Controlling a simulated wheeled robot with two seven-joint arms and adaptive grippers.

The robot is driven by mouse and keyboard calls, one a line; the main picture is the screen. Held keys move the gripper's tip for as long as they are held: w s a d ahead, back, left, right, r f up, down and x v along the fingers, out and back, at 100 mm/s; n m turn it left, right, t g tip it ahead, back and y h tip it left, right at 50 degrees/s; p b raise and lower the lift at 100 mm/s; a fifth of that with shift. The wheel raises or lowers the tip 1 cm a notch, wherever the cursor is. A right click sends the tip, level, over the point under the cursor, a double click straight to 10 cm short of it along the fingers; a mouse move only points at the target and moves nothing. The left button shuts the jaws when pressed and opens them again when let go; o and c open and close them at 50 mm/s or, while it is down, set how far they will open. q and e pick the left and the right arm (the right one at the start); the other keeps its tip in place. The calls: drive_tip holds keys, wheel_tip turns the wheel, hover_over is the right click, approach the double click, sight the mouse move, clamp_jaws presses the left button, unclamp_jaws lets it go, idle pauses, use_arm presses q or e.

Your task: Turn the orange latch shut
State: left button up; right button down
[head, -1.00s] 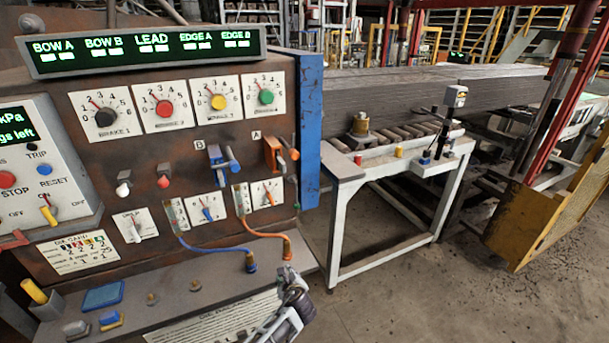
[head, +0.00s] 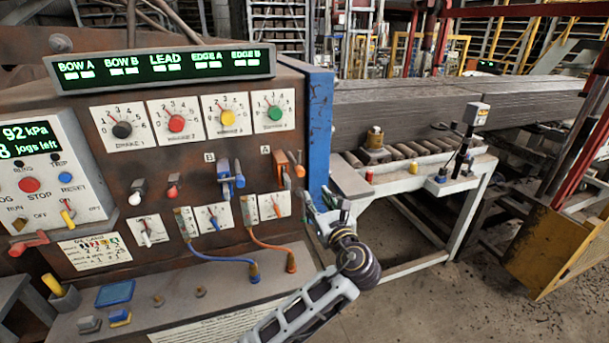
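The orange latch (head: 282,164) is on the brown panel beside the letter A, near the panel's right edge. Its orange handle (head: 299,170) sticks out to the right.
A blue latch (head: 224,178) marked B sits left of the orange one. Orange (head: 272,245) and blue (head: 220,257) hoses loop below. A blue post (head: 318,130) bounds the panel's right side. A roller table (head: 440,183) stands further right, with open floor before it.

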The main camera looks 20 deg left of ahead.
sight(301, 174)
use_arm(q)
drive_tip(key=shift+a, duration=0.1)
use_arm(e)
drive_tip(key=shift+s+d, duration=0.1)
drive_tip(key=shift+d, duration=0.05)
